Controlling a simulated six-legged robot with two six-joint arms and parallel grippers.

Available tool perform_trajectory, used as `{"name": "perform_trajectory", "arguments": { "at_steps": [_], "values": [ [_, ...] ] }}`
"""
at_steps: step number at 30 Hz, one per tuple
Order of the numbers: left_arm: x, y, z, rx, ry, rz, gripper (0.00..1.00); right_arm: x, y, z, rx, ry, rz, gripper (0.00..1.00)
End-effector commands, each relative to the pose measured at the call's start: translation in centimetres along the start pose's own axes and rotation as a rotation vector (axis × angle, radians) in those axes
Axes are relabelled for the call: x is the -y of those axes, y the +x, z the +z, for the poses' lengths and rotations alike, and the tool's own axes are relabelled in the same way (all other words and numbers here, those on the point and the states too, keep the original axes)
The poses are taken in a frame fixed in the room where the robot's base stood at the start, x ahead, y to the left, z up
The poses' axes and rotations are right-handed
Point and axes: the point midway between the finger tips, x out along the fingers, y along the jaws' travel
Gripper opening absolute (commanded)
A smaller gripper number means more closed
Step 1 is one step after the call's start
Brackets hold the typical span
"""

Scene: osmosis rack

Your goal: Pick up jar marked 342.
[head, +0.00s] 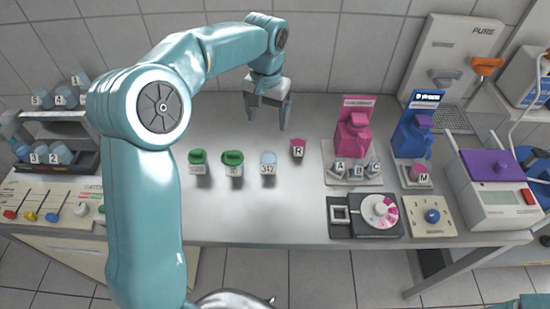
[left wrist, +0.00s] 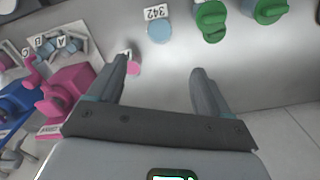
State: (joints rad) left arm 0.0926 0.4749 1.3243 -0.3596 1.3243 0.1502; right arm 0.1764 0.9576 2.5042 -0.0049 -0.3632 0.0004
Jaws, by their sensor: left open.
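The jar marked 342 (head: 268,158) is a small jar with a pale blue top and a white label, standing on the grey bench. In the left wrist view the jar (left wrist: 160,32) is near the top, beyond the fingertips, its label reading 342. My left gripper (head: 268,119) is open and empty, pointing down above the bench, behind the jar in the head view. In the left wrist view my left gripper (left wrist: 163,68) has nothing between its fingers. My right gripper is not in view.
Two green-lidded jars (head: 233,157) stand left of the jar, and a pink jar marked R (head: 298,146) stands right of it. Pink (head: 355,138) and blue (head: 411,138) dispensers are farther right. A dial device (head: 380,210) sits at the front edge. The bench behind the jars is clear.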

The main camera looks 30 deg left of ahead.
Motion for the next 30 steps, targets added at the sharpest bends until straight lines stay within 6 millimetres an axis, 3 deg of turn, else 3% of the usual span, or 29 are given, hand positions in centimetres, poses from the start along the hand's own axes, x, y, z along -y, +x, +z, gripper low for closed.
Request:
{"name": "perform_trajectory", "arguments": {
  "at_steps": [5,16,23,30],
  "values": [
    [0.2,1.4,0.6,0.004,-0.002,-0.001,0.79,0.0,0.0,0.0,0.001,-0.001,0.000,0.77],
    [0.1,9.5,1.1,0.005,-0.002,-0.001,0.79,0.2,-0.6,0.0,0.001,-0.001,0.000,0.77],
    [-0.1,11.4,0.9,0.003,-0.001,0.000,0.79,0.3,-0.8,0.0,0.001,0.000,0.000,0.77],
    [-0.3,15.1,1.3,0.004,-0.001,0.000,0.79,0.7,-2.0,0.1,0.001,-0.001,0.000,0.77]
  ]
}}
